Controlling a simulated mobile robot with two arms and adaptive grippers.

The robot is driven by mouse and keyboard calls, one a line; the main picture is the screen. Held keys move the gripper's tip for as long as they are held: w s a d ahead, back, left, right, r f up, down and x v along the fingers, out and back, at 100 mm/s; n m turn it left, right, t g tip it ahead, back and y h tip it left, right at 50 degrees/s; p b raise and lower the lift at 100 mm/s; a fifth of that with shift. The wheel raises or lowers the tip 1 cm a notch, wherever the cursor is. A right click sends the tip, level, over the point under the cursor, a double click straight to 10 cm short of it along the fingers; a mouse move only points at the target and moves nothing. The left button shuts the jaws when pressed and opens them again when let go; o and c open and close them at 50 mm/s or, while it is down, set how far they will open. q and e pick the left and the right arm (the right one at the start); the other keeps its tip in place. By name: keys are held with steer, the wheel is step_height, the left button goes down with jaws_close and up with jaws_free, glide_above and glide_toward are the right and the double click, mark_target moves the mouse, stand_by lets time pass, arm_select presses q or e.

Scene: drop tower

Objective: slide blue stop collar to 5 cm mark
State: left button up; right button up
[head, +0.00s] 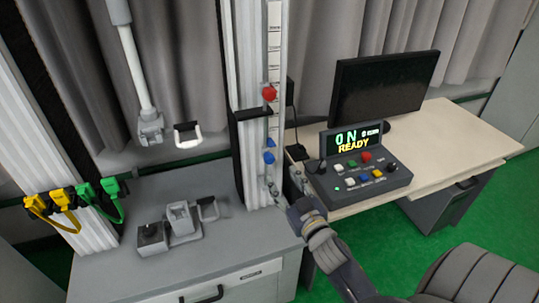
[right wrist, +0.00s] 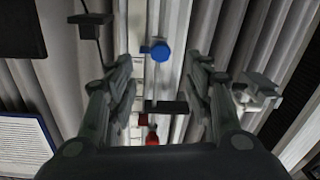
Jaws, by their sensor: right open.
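The blue stop collar shows as a blue knob (head: 269,157) low on the front of the upright scale rail (head: 274,45); a smaller blue part sits just above it. In the right wrist view the blue knob (right wrist: 159,51) lies between the lines of my fingers, apart from both. My right gripper (head: 285,187) is open and empty, just below the blue knob in the head view; its two fingers also show in the right wrist view (right wrist: 160,85). The scale's marks are too small to read. My left gripper is not in view.
A red knob (head: 269,93) sits higher on the rail, near a black bracket (head: 250,113). A control box (head: 358,180) reading "ON" and "READY" stands on the desk to the right, before a monitor (head: 385,88). Grey fixtures (head: 180,220) stand on the cabinet at left.

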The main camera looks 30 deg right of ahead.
mark_target(271, 162)
steer(key=w, duration=0.3)
steer(key=w+d+p, duration=0.1)
steer(key=w, duration=0.3)
steer(key=w+d+p, duration=0.1)
steer(key=w, duration=0.2)
steer(key=shift+w, duration=0.35)
